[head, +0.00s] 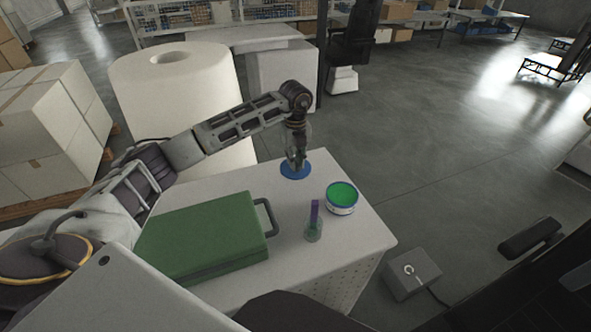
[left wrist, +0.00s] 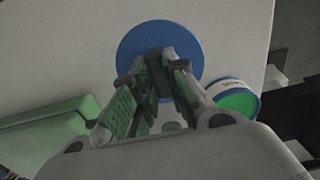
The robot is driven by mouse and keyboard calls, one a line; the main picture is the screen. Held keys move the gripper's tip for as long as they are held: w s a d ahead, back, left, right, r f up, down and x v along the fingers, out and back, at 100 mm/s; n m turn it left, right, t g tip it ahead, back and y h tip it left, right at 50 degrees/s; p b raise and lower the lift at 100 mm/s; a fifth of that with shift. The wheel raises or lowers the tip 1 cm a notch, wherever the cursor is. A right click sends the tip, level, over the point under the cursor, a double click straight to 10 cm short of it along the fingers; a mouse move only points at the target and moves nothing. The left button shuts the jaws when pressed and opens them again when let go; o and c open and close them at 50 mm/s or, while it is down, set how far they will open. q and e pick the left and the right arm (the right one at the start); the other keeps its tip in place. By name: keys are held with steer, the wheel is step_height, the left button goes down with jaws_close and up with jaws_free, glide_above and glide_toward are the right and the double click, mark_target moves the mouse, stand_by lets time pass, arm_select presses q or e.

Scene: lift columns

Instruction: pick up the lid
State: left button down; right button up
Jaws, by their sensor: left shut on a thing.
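The lid (head: 295,172) is a round blue disc near the far edge of the white table. In the left wrist view the lid (left wrist: 133,45) lies below the fingers, which cover part of it. My left gripper (head: 296,163) points down over it, with its fingers close together in the left wrist view (left wrist: 161,66). It is shut on the lid, at a part hidden between the fingers. I cannot tell whether the lid touches the table. My right gripper is not in view.
A tub with green contents (head: 341,197) stands right of the lid, close by. A small clear vessel with a purple item (head: 314,224) stands nearer. A green case (head: 205,235) lies at the left of the table (head: 362,238). A large white roll (head: 180,100) stands behind my left arm.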

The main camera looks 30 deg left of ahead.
arm_select(q)
steer(key=shift+r, duration=1.15)
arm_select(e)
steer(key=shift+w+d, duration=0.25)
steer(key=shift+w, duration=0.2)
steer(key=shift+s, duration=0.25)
